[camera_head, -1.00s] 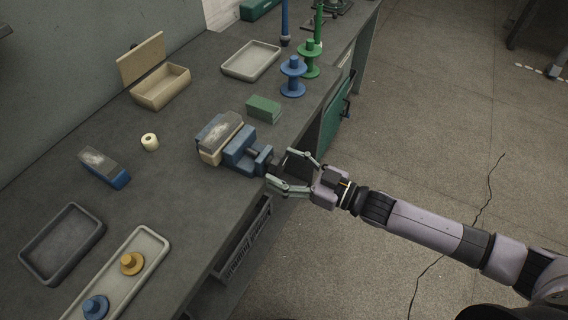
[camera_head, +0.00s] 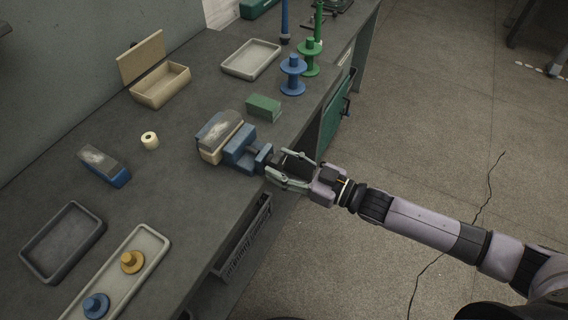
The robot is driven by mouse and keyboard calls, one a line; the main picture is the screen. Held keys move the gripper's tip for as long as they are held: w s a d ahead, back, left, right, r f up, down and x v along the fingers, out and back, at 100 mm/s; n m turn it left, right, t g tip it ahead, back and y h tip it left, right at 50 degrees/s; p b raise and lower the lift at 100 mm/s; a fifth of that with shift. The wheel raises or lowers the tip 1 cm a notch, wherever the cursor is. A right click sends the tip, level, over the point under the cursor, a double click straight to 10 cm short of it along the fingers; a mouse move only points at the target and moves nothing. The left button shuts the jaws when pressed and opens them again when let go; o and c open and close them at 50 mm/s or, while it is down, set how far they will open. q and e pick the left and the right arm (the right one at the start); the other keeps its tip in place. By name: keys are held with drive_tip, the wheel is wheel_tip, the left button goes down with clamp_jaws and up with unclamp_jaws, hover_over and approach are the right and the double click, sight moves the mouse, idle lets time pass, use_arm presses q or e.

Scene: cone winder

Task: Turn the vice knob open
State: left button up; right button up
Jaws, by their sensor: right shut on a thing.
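The blue vice (camera_head: 240,148) sits at the front edge of the grey bench, with a grey-topped, pale-sided block (camera_head: 219,133) at its far left end. Its knob end points right, toward the bench edge. My right gripper (camera_head: 290,170) reaches in from the right and its fingers are shut around the knob, which they mostly hide. My left gripper is out of view.
A green block (camera_head: 263,107) lies just behind the vice. Blue (camera_head: 293,76) and green (camera_head: 310,58) spools stand farther back. An open wooden box (camera_head: 161,86), a cream roll (camera_head: 149,140) and trays (camera_head: 63,243) are to the left.

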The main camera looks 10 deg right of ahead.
drive_tip(key=shift+c, duration=0.6)
drive_tip(key=shift+n, duration=0.3)
drive_tip(key=n, duration=0.4)
drive_tip(key=shift+s+a, duration=0.1)
drive_tip(key=shift+f+n, duration=0.1)
drive_tip(key=shift+n, duration=2.6)
drive_tip(key=o, duration=1.2)
drive_tip(key=shift+c, duration=0.2)
